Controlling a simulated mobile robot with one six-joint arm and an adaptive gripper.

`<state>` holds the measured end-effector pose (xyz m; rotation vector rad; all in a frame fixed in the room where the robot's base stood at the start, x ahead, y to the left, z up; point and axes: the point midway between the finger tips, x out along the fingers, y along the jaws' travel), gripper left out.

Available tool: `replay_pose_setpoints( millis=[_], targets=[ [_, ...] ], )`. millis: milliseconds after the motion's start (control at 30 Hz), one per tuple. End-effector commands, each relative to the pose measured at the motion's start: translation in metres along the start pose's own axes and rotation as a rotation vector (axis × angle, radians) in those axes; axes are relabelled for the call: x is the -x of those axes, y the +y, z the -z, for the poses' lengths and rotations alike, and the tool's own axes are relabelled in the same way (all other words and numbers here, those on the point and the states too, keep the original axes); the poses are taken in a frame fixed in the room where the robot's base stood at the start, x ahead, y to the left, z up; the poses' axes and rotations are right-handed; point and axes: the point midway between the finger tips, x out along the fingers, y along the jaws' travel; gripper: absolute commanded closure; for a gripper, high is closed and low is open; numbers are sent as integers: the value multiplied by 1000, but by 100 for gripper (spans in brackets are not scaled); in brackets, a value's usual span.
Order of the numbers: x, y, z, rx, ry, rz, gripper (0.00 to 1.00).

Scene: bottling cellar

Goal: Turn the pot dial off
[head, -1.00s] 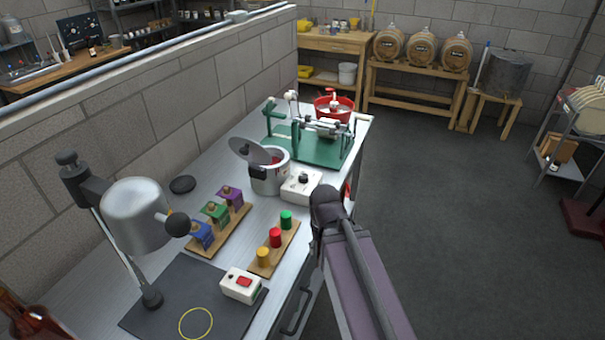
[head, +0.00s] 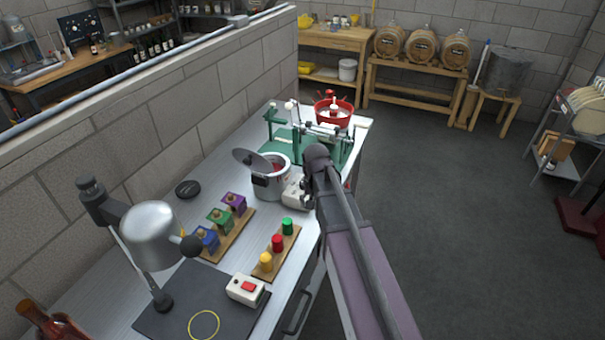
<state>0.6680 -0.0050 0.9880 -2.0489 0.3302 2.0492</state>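The silver pot (head: 268,187) stands on the metal bench, its grey lid (head: 251,160) tilted open at the left and something red inside. The white dial box (head: 292,196) is just right of the pot. My arm covers its right part, and the black dial on top cannot be made out now, so its setting is not readable. My arm reaches in from the lower right and ends in view at a dark joint just right of the box. My gripper is hidden behind the arm; its fingers cannot be seen.
A green-based rig (head: 291,143) and a red bowl (head: 333,112) stand behind the pot. In front are coloured blocks (head: 221,217), coloured knobs on a board (head: 277,243), a red-switch box (head: 246,290) and a lamp (head: 151,235). The floor right of the bench is clear.

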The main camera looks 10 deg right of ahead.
Motion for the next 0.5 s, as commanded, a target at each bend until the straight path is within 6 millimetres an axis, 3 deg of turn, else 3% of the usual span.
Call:
replay_pose_setpoints(
  millis=[33, 100, 500],
  targets=[
    [17, -7, 22, -32, 0, 0, 16],
    [28, -14, 40, -81, 0, 0, 16],
    [83, -45, 133, -331, 0, 0, 16]
  ],
)
